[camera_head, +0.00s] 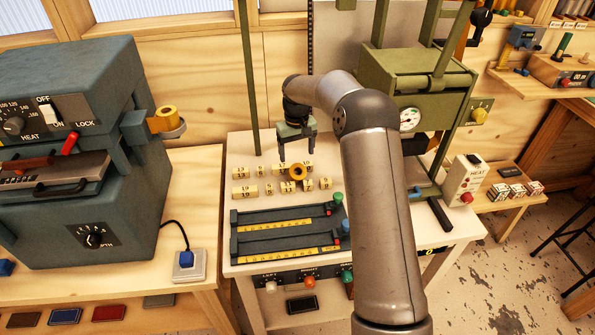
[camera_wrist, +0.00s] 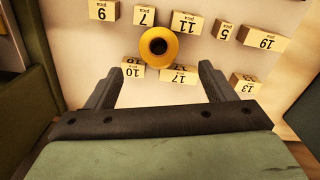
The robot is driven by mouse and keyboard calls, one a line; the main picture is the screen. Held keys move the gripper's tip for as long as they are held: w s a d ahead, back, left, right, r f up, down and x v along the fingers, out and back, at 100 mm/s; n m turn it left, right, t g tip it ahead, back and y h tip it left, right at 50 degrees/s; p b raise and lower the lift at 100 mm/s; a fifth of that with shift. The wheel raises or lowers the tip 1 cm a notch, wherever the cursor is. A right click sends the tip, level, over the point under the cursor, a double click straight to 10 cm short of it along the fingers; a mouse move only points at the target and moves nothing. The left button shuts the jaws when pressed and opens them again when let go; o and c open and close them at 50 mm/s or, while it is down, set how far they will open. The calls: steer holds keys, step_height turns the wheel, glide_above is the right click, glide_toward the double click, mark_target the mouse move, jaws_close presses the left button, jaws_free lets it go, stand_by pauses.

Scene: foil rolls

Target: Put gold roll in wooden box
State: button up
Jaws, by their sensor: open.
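A gold roll (camera_head: 298,171) with a dark hole sits among the small numbered wooden blocks on the white-topped table. In the wrist view the gold roll (camera_wrist: 158,34) shows its hole toward the camera, just beyond the fingertips and roughly centred between them. My gripper (camera_head: 297,151) is open and empty above the blocks, pointing down; its two dark fingers also show in the wrist view (camera_wrist: 157,80). Another gold roll (camera_head: 167,112) is mounted on the grey machine at the left. I cannot make out a wooden box for certain.
Numbered blocks (camera_head: 241,191) stand in two rows close around the roll. A dark composing tray (camera_head: 288,232) with yellow rulers lies in front. The grey heated machine (camera_head: 70,150) fills the left; a green press (camera_head: 418,85) stands behind at the right.

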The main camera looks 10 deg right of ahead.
mark_target(297, 168)
step_height(297, 168, down, 10)
steer(key=p, duration=0.2)
steer(key=shift+d+r+p, duration=0.1)
steer(key=shift+r+p, duration=0.1)
steer(key=shift+p, duration=0.2)
steer(key=c, duration=1.2)
steer(key=shift+r, duration=0.1)
